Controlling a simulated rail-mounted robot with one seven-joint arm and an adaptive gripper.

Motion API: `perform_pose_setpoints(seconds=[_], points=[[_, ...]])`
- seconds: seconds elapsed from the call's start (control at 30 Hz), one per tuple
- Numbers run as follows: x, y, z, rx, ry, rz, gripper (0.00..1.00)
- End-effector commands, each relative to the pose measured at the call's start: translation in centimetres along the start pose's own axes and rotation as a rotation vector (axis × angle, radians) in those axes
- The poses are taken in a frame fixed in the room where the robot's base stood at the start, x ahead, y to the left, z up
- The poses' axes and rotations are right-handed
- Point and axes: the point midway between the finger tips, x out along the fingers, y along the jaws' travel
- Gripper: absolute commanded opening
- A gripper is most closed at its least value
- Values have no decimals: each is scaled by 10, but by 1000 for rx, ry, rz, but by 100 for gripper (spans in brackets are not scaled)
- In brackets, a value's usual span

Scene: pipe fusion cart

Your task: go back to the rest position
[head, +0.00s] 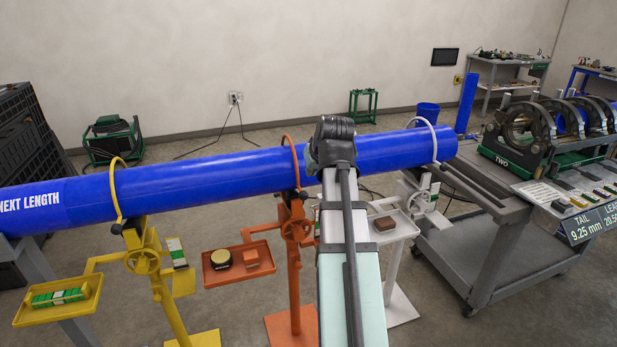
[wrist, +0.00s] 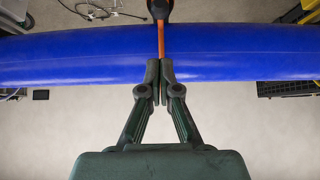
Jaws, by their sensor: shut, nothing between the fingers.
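My gripper (wrist: 161,82) is shut with nothing between its fingers in the wrist view. Its fingertips overlap the near edge of the long blue pipe (wrist: 80,58) in that view, in line with a thin orange hoop (wrist: 162,42) around the pipe. I cannot tell whether they touch the pipe. In the head view the blue pipe (head: 220,172) runs across the scene, and my arm reaches away toward it near the orange stand (head: 295,232). My fingers are hidden behind my arm there.
A yellow stand (head: 150,262) and a white stand (head: 425,195) also carry the pipe. Their trays hold small items; the orange tray (head: 222,277) has a round tin. A grey cart (head: 490,245) with the fusion machine (head: 540,135) stands right. Black crates (head: 30,125) stand left.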

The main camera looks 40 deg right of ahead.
Motion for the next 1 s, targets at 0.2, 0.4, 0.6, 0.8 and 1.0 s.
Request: perform_pose_setpoints(seconds=[0.2, 0.4, 0.6, 0.8, 1.0], points=[[-18, 0, 1, 1, 1, 0, 0], [-21, 2, -1, 29, 9, 6, 0], [17, 4, 28, 99, -25, 35, 0], [89, -20, 84, 118, -142, 17, 0], [153, -54, 150, 111, -269, -5, 0]])
